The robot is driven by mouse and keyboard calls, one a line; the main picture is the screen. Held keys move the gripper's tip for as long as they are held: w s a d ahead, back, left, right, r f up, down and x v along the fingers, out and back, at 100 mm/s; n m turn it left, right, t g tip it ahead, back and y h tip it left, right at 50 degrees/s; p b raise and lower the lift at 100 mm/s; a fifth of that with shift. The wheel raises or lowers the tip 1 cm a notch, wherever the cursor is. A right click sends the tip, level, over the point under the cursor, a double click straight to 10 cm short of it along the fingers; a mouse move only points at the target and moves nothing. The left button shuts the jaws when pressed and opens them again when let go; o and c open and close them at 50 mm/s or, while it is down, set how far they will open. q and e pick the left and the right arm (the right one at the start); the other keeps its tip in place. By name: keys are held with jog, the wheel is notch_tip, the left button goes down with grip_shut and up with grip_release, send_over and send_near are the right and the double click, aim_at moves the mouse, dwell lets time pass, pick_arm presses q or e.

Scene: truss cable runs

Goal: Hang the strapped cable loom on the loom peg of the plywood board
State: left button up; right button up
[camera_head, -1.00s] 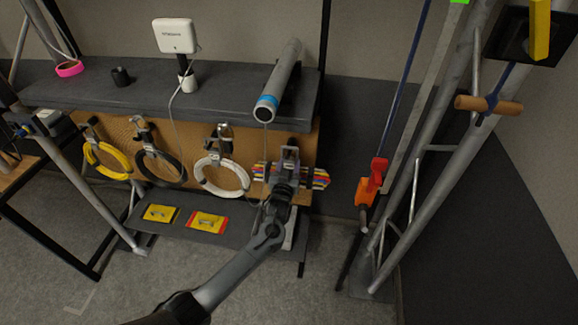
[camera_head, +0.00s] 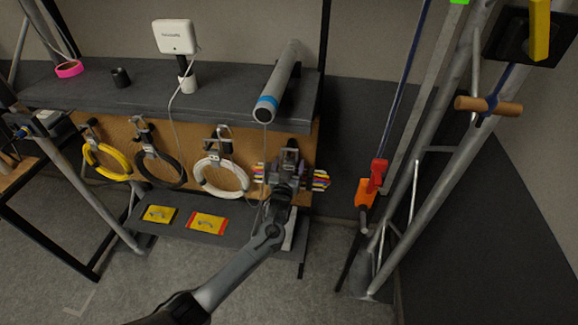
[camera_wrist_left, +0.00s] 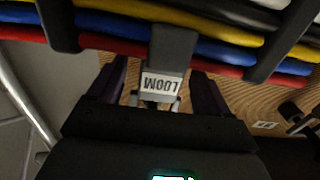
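The strapped cable loom (camera_head: 320,179) is a flat bundle of coloured cables, lying level against the right end of the plywood board (camera_head: 203,150). In the left wrist view the loom (camera_wrist_left: 110,25) crosses the top, with black straps and a grey middle tab. A white LOOM label (camera_wrist_left: 162,84) sits below that tab. My left gripper (camera_head: 288,168) is in front of the loom, hiding its middle. In the wrist view its fingers (camera_wrist_left: 158,76) stand apart on either side of the label, with gaps visible. The loom peg (camera_head: 291,147) is mostly hidden; I cannot tell whether it carries the loom. My right gripper is not in view.
Yellow (camera_head: 106,161), black (camera_head: 160,170) and white (camera_head: 221,178) cable coils hang on pegs to the left. A grey tube (camera_head: 280,82) overhangs the shelf above. A lower shelf (camera_head: 180,225) holds two yellow plates. A truss (camera_head: 440,150) stands right.

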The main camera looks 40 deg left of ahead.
pick_arm(q)
jog(key=shift+s+f, duration=0.1)
jog(key=shift+f, duration=0.2)
jog(key=shift+s+d+r, duration=0.15)
jog(key=shift+s+d, duration=0.15)
jog(key=shift+s, duration=0.15)
jog(key=s+d+f+m+g+h+p, duration=0.1)
jog(key=s+d+f, duration=0.2)
jog(key=s, duration=0.4)
jog(key=s+d+f+h, duration=0.1)
jog(key=s+d+f, duration=0.2)
jog(key=s, duration=0.4)
jog(key=s+d+f+m+g+h+p, duration=0.1)
jog(key=s+d+f, duration=0.15)
jog(key=s, duration=0.45)
jog(key=s+d+r+m+g+h, duration=0.25)
jog(key=s+d+g, duration=0.3)
jog(key=s, duration=0.45)
jog(key=s+d+r+m+g+h, duration=0.25)
jog(key=s+d+g, duration=0.3)
jog(key=s, duration=0.35)
notch_tip(320, 180, up, 33)
jog(key=p, duration=3.4)
jog(key=shift+s+d+m+t+h, duration=0.15)
jog(key=shift+s+m+t+h, duration=0.15)
jog(key=shift+t, duration=0.1)
